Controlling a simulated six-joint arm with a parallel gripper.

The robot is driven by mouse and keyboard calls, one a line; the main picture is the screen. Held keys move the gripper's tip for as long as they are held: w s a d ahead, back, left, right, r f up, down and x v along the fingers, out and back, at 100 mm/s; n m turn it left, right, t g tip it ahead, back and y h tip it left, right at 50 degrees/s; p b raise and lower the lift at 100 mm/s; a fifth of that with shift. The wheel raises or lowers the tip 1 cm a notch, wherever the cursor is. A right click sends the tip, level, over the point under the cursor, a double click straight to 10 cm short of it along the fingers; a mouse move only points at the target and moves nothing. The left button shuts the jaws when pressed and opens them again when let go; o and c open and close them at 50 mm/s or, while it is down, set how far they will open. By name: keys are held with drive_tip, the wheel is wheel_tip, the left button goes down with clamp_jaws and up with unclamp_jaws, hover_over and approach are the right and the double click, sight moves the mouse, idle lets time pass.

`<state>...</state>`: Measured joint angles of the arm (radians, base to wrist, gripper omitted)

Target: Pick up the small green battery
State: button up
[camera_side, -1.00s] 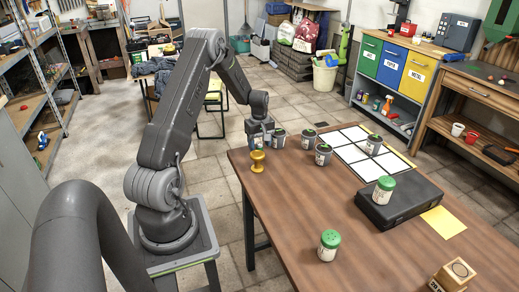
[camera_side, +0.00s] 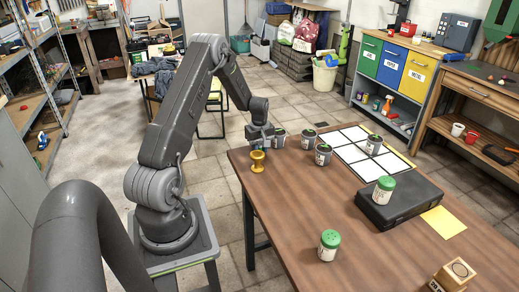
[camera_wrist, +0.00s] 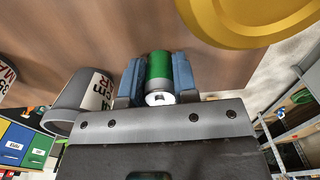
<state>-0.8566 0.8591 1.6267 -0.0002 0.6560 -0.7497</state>
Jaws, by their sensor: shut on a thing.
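The small green battery (camera_wrist: 158,68), with a silver end, sits between the two blue fingers of my gripper (camera_wrist: 155,80) in the wrist view. The gripper is shut on it. In the side view my gripper (camera_side: 260,138) is over the table's far left corner, just above a small gold cup (camera_side: 257,163). The battery cannot be made out there. The gold cup also shows at the top right of the wrist view (camera_wrist: 245,18), apart from the battery.
Grey cups with green bits (camera_side: 323,155) stand near the gripper, one (camera_side: 279,139) close beside it. The table's (camera_side: 290,210) left middle is clear.

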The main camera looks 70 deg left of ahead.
drive_tip(key=shift+r, duration=0.45)
drive_tip(key=r, duration=0.3)
drive_tip(key=shift+s+a+r, duration=0.15)
drive_tip(key=shift+s+r, duration=0.2)
drive_tip(key=shift+r, duration=0.05)
drive_tip(key=s+a+r, duration=0.2)
drive_tip(key=s+r, duration=0.4)
drive_tip(key=s, duration=0.4)
drive_tip(key=shift+s+a+r, duration=0.2)
drive_tip(key=shift+s+a, duration=0.1)
drive_tip(key=shift+a, duration=0.1)
